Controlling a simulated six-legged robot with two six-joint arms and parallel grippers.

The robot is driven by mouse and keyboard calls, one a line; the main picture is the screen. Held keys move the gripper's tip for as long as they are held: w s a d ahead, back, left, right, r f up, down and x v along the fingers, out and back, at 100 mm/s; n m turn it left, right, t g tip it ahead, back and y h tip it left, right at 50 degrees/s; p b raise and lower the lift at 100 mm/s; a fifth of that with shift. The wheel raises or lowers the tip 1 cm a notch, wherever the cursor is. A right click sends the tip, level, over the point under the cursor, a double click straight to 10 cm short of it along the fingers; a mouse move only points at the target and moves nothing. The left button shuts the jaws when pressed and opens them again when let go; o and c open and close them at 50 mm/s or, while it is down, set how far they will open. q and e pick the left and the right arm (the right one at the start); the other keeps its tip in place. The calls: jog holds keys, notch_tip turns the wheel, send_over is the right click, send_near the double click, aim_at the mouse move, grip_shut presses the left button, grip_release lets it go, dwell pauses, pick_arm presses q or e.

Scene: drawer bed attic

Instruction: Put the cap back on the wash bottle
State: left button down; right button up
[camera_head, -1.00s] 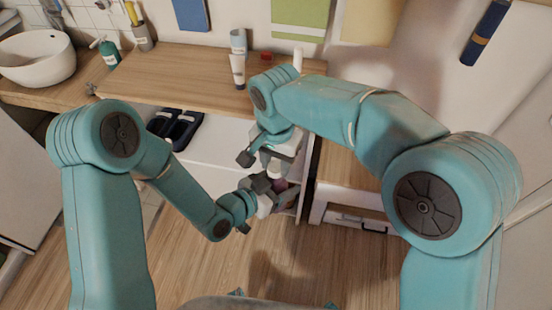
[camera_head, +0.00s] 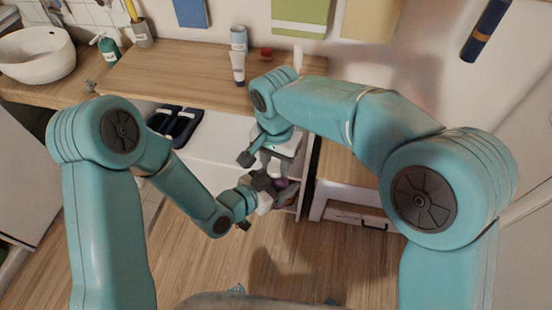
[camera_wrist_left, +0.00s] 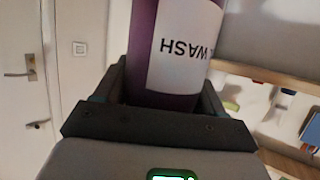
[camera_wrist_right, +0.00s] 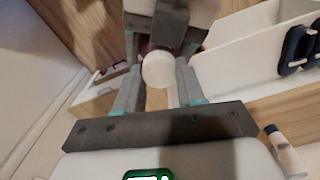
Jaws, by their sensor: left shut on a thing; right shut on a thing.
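The wash bottle is purple with a white label reading "WASH" (camera_wrist_left: 180,45). My left gripper (camera_wrist_left: 155,98) is shut on it. In the head view only a small purple part of the bottle (camera_head: 281,183) shows beside my left gripper (camera_head: 272,184). My right gripper (camera_wrist_right: 158,90) is shut on a round white cap (camera_wrist_right: 158,70). In the head view my right gripper (camera_head: 270,160) is just above the left one and hides the cap. In the right wrist view the bottle is mostly hidden behind the cap; I cannot tell whether they touch.
A wooden counter (camera_head: 180,75) behind holds a white tube (camera_head: 238,68), a blue-and-white container (camera_head: 239,40) and a small red item (camera_head: 266,53). Dark slippers (camera_head: 175,125) lie on the white surface below. A white drawer unit (camera_head: 350,215) stands right of the grippers.

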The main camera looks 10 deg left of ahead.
jog(key=m, duration=0.9)
jog(key=shift+s+m, duration=0.1)
jog(key=shift+m, duration=0.3)
jog(key=o, duration=1)
jog(key=shift+r, duration=2.3)
jog(key=shift+c, duration=0.2)
